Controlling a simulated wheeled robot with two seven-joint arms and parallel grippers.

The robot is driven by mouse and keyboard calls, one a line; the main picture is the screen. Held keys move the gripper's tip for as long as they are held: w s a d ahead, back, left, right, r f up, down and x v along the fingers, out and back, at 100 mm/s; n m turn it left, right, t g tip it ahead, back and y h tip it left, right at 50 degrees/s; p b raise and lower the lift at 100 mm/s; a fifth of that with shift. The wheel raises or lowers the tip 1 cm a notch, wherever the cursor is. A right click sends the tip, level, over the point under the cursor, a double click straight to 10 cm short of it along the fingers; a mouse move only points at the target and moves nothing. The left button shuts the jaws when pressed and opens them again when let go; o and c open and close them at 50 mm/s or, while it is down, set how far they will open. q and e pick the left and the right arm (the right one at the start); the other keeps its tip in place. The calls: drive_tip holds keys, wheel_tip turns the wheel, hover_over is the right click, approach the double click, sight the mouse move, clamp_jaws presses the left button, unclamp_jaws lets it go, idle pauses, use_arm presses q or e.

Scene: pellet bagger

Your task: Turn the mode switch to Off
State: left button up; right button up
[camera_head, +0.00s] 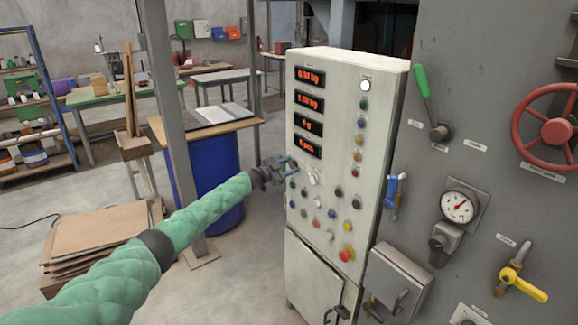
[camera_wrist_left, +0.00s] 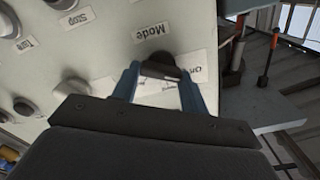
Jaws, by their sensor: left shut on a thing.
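The mode switch (camera_wrist_left: 160,66) is a dark knob on the pale control panel (camera_head: 330,185), under a label reading "Mode" that appears upside down in the left wrist view. A label with partly covered text, seemingly "On", is beside the knob. My left gripper (camera_wrist_left: 160,80) has its two blue fingers on either side of the knob and is shut on it. In the head view my left gripper (camera_head: 290,161) reaches the panel's left edge below the displays, and the knob itself is too small to make out there. My right gripper is out of view.
Other knobs and buttons (camera_head: 318,212) sit close below the gripper, with a red button (camera_head: 345,254) lower down. A grey post (camera_head: 172,120) and a blue barrel (camera_head: 215,180) stand left of the cabinet. A grey machine wall with a red handwheel (camera_head: 556,130) is on the right.

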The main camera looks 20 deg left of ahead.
use_arm(q)
drive_tip(key=shift+f, duration=0.1)
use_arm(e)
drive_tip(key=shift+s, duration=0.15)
use_arm(q)
drive_tip(key=o, duration=1)
drive_tip(key=shift+a, duration=0.1)
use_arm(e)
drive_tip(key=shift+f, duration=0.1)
use_arm(q)
drive_tip(key=shift+s+a+f+b, duration=0.1)
drive_tip(key=shift+s+a+b, duration=0.2)
drive_tip(key=shift+s+a, duration=0.2)
drive_tip(key=shift+b+v, duration=1.1)
drive_tip(key=shift+v, duration=2.1)
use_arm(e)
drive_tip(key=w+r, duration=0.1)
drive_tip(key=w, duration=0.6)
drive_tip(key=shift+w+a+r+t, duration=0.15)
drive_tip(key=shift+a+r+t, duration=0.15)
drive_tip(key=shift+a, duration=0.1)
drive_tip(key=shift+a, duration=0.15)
